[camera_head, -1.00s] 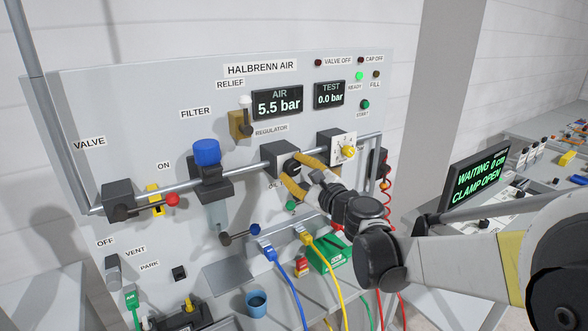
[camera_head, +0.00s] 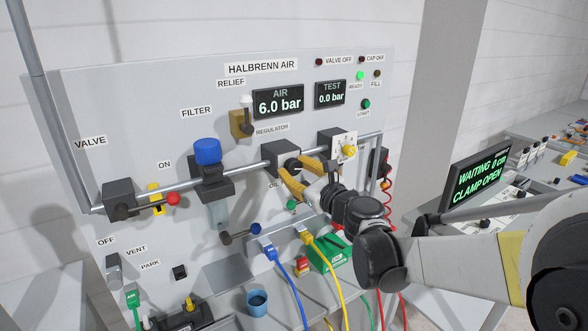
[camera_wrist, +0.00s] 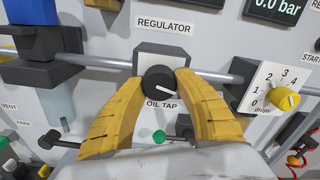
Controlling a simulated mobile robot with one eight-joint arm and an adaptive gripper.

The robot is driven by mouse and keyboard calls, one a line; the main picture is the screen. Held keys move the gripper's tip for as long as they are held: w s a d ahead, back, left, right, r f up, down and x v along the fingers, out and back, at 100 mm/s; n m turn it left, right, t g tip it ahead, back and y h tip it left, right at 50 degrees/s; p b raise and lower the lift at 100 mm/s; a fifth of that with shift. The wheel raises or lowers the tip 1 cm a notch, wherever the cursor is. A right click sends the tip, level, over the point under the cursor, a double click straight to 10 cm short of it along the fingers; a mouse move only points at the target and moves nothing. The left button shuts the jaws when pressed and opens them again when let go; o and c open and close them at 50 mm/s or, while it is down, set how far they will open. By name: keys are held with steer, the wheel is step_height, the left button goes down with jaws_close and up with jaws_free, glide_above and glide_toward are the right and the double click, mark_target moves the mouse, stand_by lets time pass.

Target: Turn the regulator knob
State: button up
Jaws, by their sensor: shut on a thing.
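The regulator knob (camera_wrist: 160,82) is a black round knob with a white pointer line, on a dark block under the REGULATOR label. In the wrist view the pointer aims right and slightly down. My gripper (camera_wrist: 162,88) has its two yellow fingers on either side of the knob and is shut on it. In the head view my gripper (camera_head: 296,176) reaches the knob from the lower right, and its fingers partly hide the knob. The AIR display (camera_head: 278,103) reads 6.0 bar.
A yellow dial (camera_head: 348,151) with numbers sits just right of the knob. A horizontal pipe (camera_head: 240,170) runs along the panel. The blue-topped filter (camera_head: 207,152) and red-tipped valve lever (camera_head: 172,199) are to the left. A green knob (camera_wrist: 158,136) lies below the regulator.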

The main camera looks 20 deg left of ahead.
steer(key=o, duration=1.2)
steer(key=v, duration=1.2)
